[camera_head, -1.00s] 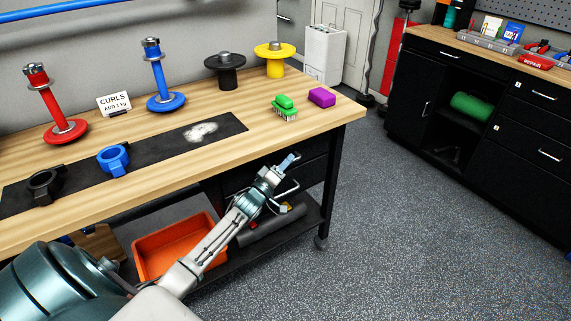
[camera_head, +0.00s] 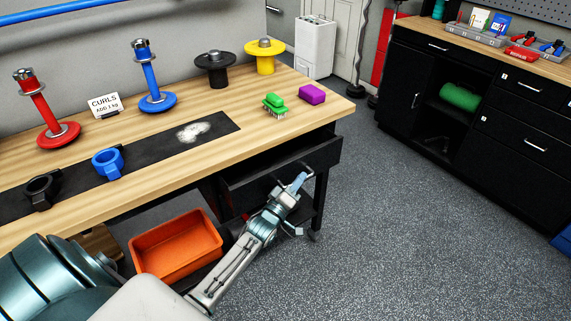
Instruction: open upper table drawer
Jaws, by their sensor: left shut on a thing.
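The upper table drawer (camera_head: 262,178) is black and sits under the right end of the wooden workbench (camera_head: 60,218). It stands partly pulled out, with its front panel ahead of the bench edge and a dark gap showing above it. My left gripper (camera_head: 303,177) is at the drawer front and shut on the drawer's handle (camera_head: 308,166), a metal bar mostly hidden by the fingers. The inside of the drawer is too dark to make out. My right gripper is not in view.
An orange bin (camera_head: 177,247) sits on the lower shelf beside my left arm. Grey floor (camera_head: 400,220) to the right is clear.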

